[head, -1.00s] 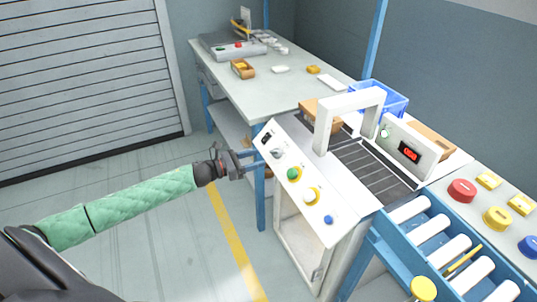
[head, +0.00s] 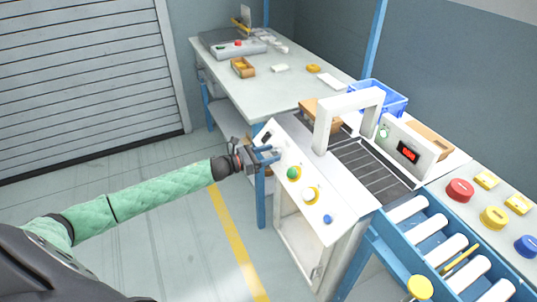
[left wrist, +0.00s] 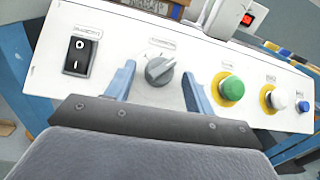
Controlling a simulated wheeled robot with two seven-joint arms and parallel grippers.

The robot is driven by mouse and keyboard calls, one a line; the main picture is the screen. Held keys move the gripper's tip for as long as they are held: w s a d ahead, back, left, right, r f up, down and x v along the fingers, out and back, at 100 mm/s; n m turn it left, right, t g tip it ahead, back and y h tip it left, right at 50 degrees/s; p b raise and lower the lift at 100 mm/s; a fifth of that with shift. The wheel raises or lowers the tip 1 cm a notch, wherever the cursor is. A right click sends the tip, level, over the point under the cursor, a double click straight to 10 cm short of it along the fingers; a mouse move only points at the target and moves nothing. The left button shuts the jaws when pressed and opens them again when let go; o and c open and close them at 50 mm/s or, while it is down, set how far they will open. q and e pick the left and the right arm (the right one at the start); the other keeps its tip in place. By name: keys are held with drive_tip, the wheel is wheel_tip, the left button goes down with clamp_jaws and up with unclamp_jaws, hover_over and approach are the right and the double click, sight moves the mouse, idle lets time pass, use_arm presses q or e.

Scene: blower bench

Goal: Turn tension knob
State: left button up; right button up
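The tension knob, a grey round dial with a raised pointer (left wrist: 159,71), sits on the white sloped control panel (head: 311,222) between the black rocker switch and the green button. My left gripper (head: 270,153) is at the panel's upper left in the head view. In the left wrist view its two blue fingers (left wrist: 156,85) are open, one on each side of the knob, with visible gaps. In the head view the gripper mostly hides the knob. My right gripper is not in view.
The black rocker switch (left wrist: 80,57) is left of the knob. The green button (left wrist: 231,89), white button (left wrist: 279,100) and blue button (left wrist: 304,107) are to its right. A white arch (head: 347,105) stands over the conveyor behind the panel.

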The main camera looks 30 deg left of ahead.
use_arm(q)
drive_tip(key=c, duration=0.9)
